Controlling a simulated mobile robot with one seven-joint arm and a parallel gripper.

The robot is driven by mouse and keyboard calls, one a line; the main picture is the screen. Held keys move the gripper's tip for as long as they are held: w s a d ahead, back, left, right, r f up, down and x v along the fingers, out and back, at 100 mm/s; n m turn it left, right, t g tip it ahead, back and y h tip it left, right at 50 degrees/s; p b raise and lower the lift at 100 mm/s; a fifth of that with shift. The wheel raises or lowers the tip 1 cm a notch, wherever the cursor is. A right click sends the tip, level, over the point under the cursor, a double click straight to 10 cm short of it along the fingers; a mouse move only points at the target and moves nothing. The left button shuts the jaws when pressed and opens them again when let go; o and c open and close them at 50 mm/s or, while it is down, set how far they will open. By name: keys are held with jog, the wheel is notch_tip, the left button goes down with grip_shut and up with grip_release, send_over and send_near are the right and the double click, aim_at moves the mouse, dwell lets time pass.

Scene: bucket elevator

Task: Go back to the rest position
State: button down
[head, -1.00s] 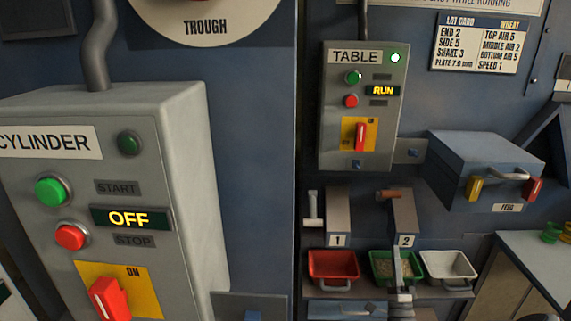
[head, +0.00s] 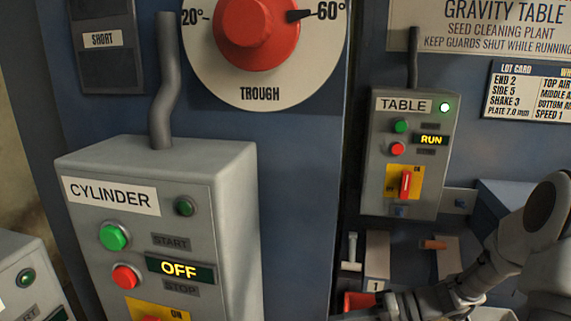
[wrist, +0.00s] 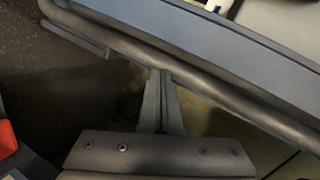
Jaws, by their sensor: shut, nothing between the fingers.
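My gripper (wrist: 160,76) shows in the wrist view with its two grey fingers together and nothing between them. A long grey rail or pipe (wrist: 215,88) runs diagonally just beyond the fingertips; I cannot tell whether they touch it. In the head view my grey arm crosses the lower right, in front of the feed box and the trays. The gripper's fingers cannot be made out there.
The CYLINDER box (head: 232,215) reads OFF. The TABLE box (head: 376,165) reads RUN with its lamp lit. The TROUGH dial (head: 205,70) has a red knob near 60°. A red tray (head: 358,300) is partly behind my arm.

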jog(key=s+d+r+t+h, duration=0.1)
jog(key=s+d+r+h, duration=0.3)
jog(key=s+r+h, duration=0.85)
jog(key=s+a+r+m+t+h+b, duration=0.1)
jog(key=s+a+r+t, duration=0.1)
jog(key=s+a+r, duration=0.2)
jog(key=shift+s+t, duration=0.3)
jog(key=shift+s, duration=0.4)
dwell(0.3)
